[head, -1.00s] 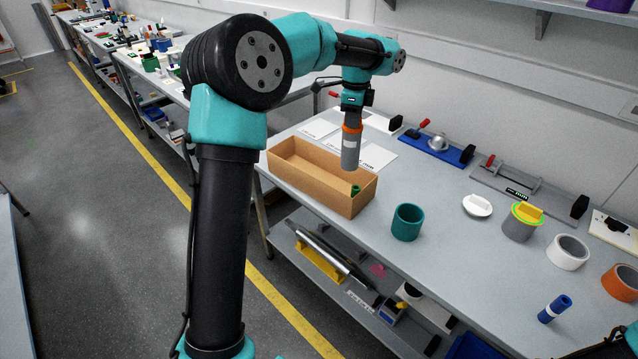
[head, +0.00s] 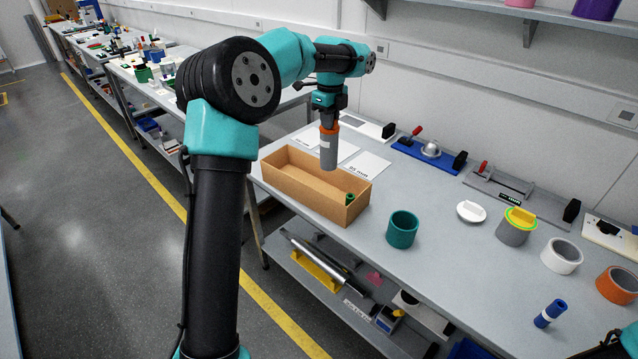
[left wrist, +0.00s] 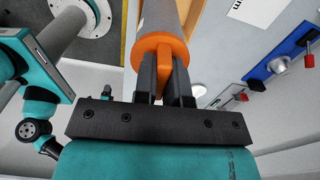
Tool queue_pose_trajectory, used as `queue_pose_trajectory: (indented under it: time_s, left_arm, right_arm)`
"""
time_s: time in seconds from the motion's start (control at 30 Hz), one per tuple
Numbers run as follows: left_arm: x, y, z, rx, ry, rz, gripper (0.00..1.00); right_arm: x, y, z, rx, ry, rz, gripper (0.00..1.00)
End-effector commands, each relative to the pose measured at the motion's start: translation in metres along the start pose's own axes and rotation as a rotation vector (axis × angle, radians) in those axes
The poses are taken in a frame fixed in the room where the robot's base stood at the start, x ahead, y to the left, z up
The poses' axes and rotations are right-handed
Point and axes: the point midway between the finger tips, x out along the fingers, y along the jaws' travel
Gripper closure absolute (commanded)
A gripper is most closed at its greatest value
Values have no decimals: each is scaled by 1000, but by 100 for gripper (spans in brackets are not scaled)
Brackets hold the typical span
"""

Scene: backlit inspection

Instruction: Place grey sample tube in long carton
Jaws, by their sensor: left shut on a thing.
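The grey sample tube (head: 329,153) has an orange cap and hangs upright below my left gripper (head: 329,124). The gripper is shut on its orange cap, which shows close up in the left wrist view (left wrist: 160,52). The long carton (head: 300,192) is an open brown box at the left end of the bench. The tube's lower end is seen against the carton's back rim, apparently above it. A small green piece (head: 350,198) stands inside the carton at its right end. The carton's near wall hides part of its floor. My right gripper does not show.
A teal cup (head: 402,230) stands right of the carton. Further right are a white disc (head: 471,211), a grey pot with a yellow-topped lid (head: 514,228), white and orange rings and a blue tube (head: 550,313). Clamp fixtures (head: 428,157) line the back.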

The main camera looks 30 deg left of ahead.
Motion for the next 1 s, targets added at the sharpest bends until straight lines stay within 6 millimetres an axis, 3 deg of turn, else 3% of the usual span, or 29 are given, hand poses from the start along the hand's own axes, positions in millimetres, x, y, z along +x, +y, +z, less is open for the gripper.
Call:
queue_pose_trajectory:
  time_s: [0.6,1.0]
  left_arm:
    - [115,1,0,-1,0,3,100]
    - [122,0,0,-1,0,0,100]
  right_arm:
    - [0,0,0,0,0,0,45]
    - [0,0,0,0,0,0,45]
